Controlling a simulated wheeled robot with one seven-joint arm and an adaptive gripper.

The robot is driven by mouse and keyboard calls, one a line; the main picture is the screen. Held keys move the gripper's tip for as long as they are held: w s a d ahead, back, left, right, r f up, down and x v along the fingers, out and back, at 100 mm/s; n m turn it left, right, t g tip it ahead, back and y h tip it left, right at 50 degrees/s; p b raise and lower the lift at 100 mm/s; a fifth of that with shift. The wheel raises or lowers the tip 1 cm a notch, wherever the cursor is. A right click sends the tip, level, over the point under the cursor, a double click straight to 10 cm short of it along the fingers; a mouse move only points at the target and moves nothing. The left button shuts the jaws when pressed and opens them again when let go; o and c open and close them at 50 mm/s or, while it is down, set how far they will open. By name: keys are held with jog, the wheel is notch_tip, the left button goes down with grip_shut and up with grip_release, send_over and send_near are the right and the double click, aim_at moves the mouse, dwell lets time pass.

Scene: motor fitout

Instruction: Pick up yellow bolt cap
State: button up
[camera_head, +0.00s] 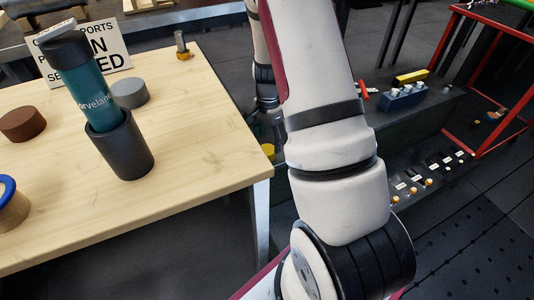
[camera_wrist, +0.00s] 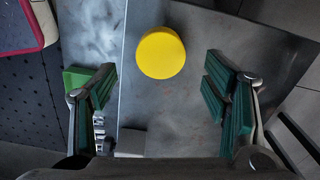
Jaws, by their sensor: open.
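The yellow bolt cap (camera_wrist: 161,53) is a round, flat-topped disc. In the wrist view it stands on a grey metal surface (camera_wrist: 215,35), in the upper middle. My gripper (camera_wrist: 162,88) is open, with its green-padded fingers to the left and right. The cap lies between the lines of the fingers but farther up the picture, and nothing is held. In the head view my arm hides most of this area. A small yellow patch (camera_head: 268,151) shows just left of the arm, beyond the table corner; I cannot tell if it is the cap.
The wooden table (camera_head: 190,160) at left holds a teal bottle (camera_head: 82,85) in a dark cup (camera_head: 122,150), a grey disc (camera_head: 129,93), a brown disc (camera_head: 22,124) and a sign (camera_head: 112,45). A red frame (camera_head: 455,120) and a blue block (camera_head: 402,99) are at right.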

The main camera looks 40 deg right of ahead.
aim_at(267, 150)
notch_tip(267, 150, down, 5)
jog(key=b, duration=0.2)
jog(key=shift+a+f+b, duration=0.1)
jog(key=shift+a+b, duration=0.05)
jog(key=shift+b, duration=0.25)
jog(key=c, duration=1)
